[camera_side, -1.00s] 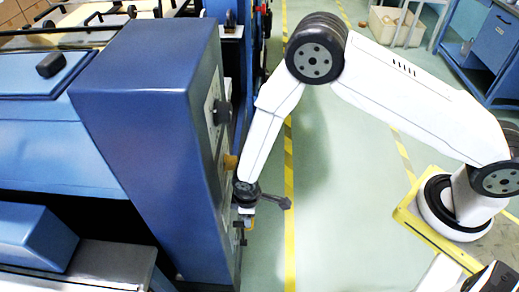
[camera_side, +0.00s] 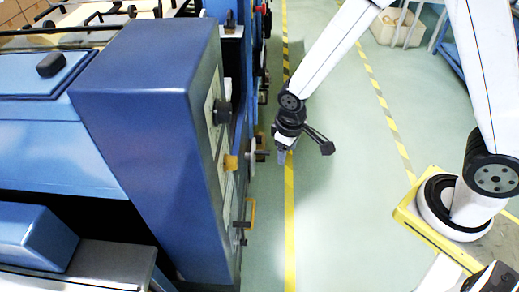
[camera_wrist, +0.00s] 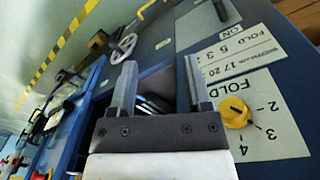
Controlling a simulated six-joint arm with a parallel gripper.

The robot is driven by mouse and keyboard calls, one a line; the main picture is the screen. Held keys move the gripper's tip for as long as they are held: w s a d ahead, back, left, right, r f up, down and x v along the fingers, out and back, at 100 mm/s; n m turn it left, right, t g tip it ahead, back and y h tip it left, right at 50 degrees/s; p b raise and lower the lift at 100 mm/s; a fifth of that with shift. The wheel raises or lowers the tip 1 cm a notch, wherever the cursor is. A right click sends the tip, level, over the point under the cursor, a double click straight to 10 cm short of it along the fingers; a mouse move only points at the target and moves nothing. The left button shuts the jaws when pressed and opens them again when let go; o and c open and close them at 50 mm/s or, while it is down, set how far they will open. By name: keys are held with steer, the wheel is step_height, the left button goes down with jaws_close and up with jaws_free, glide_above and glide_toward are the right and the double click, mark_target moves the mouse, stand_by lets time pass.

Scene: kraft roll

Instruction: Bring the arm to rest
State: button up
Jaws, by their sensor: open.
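My gripper (camera_side: 282,158) hangs over the aisle floor just right of the blue machine (camera_side: 140,120), apart from its control panel. In the wrist view my gripper (camera_wrist: 158,72) shows two grey fingers spread apart with nothing between them. The machine's side panel carries a yellow knob (camera_side: 230,162) and a black knob (camera_side: 221,112). In the wrist view the yellow knob (camera_wrist: 234,112) sits right of the fingers on a plate marked FOLD with numbers 2, 3 and 4.
A small handwheel (camera_wrist: 123,47) stands out from the machine beyond the fingers. A yellow-ended handle (camera_side: 252,212) juts from the panel lower down. Yellow-black floor tape (camera_side: 289,220) runs along the machine. A cream bin (camera_side: 393,25) stands at the back. The aisle floor is clear.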

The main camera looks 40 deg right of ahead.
steer(key=s+d+r+m+t, duration=0.2)
steer(key=s+d+r+m, duration=0.1)
steer(key=s+d+r, duration=0.4)
steer(key=shift+d+r+y, duration=0.25)
steer(key=shift+r+y, duration=0.05)
steer(key=shift+r, duration=0.45)
stand_by(0.6)
